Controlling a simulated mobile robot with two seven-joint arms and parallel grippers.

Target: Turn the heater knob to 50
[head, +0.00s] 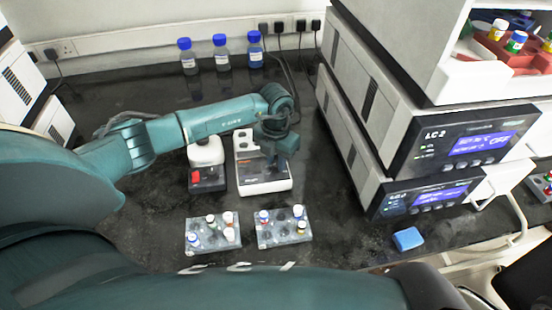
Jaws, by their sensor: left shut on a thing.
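My right gripper is not in view.
Two vial racks (193,243) (270,240) stand in front. Blue-capped bottles (221,60) line the back. Stacked LC units (400,150) stand right, near a blue block (408,238).

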